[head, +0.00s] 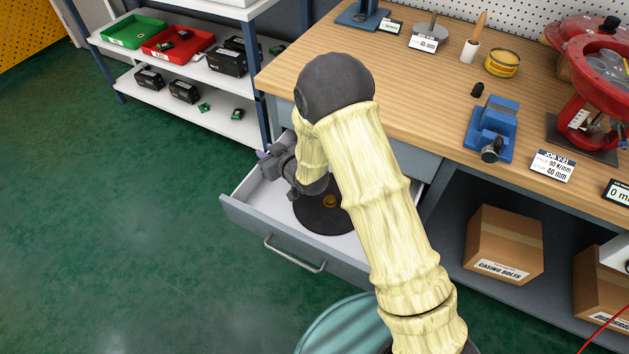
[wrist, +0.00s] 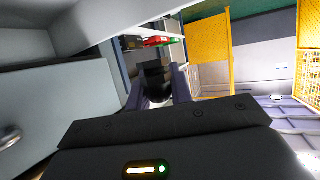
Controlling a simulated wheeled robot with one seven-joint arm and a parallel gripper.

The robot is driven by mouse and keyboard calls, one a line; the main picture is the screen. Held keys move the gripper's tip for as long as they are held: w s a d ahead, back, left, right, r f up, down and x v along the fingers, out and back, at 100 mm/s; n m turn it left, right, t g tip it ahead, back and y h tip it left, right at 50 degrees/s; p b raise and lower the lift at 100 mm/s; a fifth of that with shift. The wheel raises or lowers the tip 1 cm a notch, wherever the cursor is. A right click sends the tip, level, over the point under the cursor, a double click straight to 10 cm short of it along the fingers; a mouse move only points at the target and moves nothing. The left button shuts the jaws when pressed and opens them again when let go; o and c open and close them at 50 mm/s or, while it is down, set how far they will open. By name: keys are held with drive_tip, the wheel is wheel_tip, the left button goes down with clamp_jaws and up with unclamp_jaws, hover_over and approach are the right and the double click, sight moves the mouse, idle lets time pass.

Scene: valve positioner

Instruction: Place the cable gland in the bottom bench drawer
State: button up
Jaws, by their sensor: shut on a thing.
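The open bench drawer (head: 252,218) is pulled out below the bench top, with a pale interior and a bar handle on its front. My gripper (head: 266,153) is over the drawer's left side in the head view, pointing left and largely side-on. In the wrist view its lilac fingers (wrist: 160,88) are shut on a small black cylindrical piece (wrist: 155,74), which looks like the cable gland. The head view hides that piece. I cannot tell the exact height of the fingers above the drawer floor.
A shelf unit (head: 190,60) with green and red bins stands left of the bench. The bench top holds a blue vise (head: 492,128) and a small black piece (head: 477,90). A cardboard box (head: 503,243) sits underneath.

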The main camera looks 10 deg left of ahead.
wheel_tip(320, 180, down, 6)
drive_tip(key=shift+f+b, duration=0.1)
drive_tip(key=shift+b, duration=0.45)
drive_tip(key=shift+f+b, duration=0.35)
drive_tip(key=shift+f, duration=1.6)
drive_tip(key=shift+f+b, duration=0.35)
drive_tip(key=shift+f, duration=0.25)
drive_tip(key=o, duration=0.9)
drive_tip(key=shift+s, duration=0.1)
